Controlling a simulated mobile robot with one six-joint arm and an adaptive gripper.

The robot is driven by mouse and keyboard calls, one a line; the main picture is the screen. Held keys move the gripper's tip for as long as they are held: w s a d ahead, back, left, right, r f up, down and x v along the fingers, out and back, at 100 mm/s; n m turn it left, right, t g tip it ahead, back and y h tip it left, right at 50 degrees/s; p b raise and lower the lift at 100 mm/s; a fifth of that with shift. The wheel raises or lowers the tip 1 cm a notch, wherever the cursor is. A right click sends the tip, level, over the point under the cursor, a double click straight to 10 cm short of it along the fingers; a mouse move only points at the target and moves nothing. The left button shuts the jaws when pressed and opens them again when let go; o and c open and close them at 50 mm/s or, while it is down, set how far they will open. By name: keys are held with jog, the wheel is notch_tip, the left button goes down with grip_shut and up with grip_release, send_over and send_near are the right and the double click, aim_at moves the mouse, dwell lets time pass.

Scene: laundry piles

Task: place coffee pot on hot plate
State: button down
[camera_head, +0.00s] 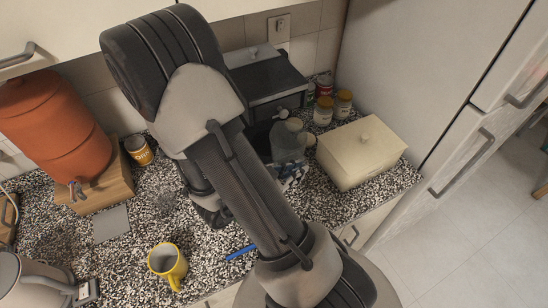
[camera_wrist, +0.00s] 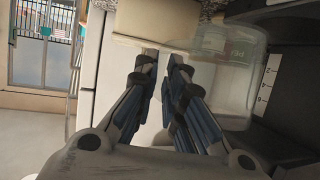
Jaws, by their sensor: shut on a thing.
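The coffee pot (camera_head: 287,143) is a clear glass jug, partly hidden behind my arm in the head view, close to the front of the black coffee maker (camera_head: 280,82). In the wrist view the glass pot (camera_wrist: 232,88) is at right of my fingers, beside the coffee maker's dark body (camera_wrist: 295,85) with its level marks. My gripper (camera_wrist: 162,58) is shut on the coffee pot; the exact grip point is unclear. The hot plate cannot be clearly made out, and I cannot tell whether the pot rests on it.
A cream lidded box (camera_head: 360,150) stands right of the coffee maker, with small jars (camera_head: 333,106) behind it. A yellow mug (camera_head: 167,262) and blue pen (camera_head: 241,252) lie nearer the front. An orange dispenser (camera_head: 50,125) stands at left.

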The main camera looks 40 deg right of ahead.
aim_at(274, 149)
jog(key=w+d, duration=0.1)
jog(key=w, duration=0.3)
jog(key=w+d+b, duration=0.1)
jog(key=w, duration=0.2)
jog(key=w+d, duration=0.1)
jog(key=w, duration=0.3)
jog(key=shift+w+d+b, duration=0.35)
jog(key=shift+d+b, duration=0.05)
jog(key=shift+w+f+b, duration=0.1)
jog(key=shift+f+b, duration=0.75)
jog(key=shift+f, duration=0.9)
jog(key=c, duration=1.7)
grip_release()
